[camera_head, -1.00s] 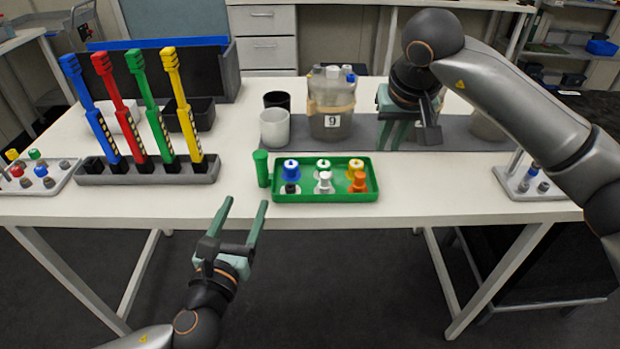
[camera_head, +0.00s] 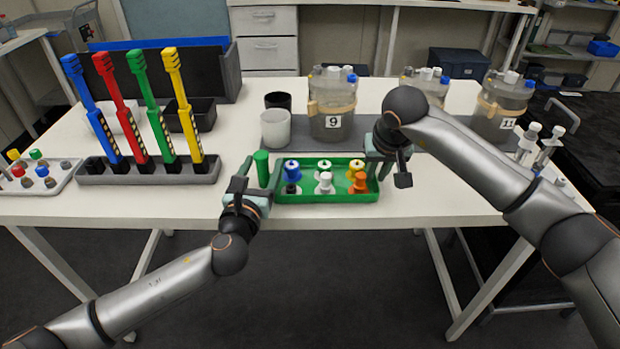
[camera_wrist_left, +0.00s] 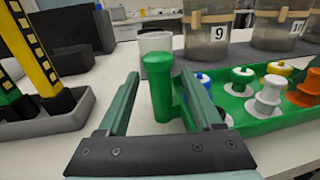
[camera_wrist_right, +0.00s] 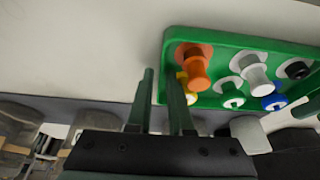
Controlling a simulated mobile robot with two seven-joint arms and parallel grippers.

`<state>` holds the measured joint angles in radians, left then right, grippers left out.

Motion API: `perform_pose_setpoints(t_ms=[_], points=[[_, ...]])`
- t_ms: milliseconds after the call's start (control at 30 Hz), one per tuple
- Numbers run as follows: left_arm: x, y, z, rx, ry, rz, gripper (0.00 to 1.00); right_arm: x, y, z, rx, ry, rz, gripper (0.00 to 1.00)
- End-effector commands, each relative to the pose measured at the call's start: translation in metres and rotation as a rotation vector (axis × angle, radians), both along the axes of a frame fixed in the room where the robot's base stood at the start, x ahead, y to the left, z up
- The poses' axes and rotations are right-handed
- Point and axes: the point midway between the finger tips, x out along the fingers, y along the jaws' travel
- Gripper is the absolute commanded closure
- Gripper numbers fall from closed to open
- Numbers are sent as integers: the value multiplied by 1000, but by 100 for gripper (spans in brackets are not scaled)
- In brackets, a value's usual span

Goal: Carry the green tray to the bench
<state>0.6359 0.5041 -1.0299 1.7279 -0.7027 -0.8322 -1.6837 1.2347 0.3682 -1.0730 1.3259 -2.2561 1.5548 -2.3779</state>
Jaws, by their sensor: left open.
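The green tray (camera_head: 330,197) sits on the white bench near its front edge and holds several coloured stoppers. An upright green handle (camera_head: 262,168) stands at its left end. My left gripper (camera_head: 258,176) is open, with the handle (camera_wrist_left: 159,90) between its fingers or just beyond them; contact cannot be told. My right gripper (camera_head: 377,170) is at the tray's right end. In the right wrist view its fingers (camera_wrist_right: 160,85) are fairly close together, one on each side of the tray's end wall (camera_wrist_right: 163,72). Whether they grip it is unclear.
A rack (camera_head: 150,175) with tall coloured tools stands left of the tray. A white cup (camera_head: 275,130) and a jar marked 9 (camera_head: 331,110) stand behind it, with more jars (camera_head: 500,105) to the right.

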Motion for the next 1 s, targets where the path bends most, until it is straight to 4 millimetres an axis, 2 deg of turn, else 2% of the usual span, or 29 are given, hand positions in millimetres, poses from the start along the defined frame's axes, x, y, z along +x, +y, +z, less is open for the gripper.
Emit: perform_pose_setpoints(t_ms=[333,500,900,1000], points=[[2,-1,0,0,0,0,34,1,0,-2,0,0,1,82],[2,-1,0,0,0,0,53,1,0,-2,0,0,1,100],[2,0,0,0,0,0,98,1,0,-2,0,0,0,100],[2,0,0,0,0,0,100,1,0,-2,0,0,0,100]])
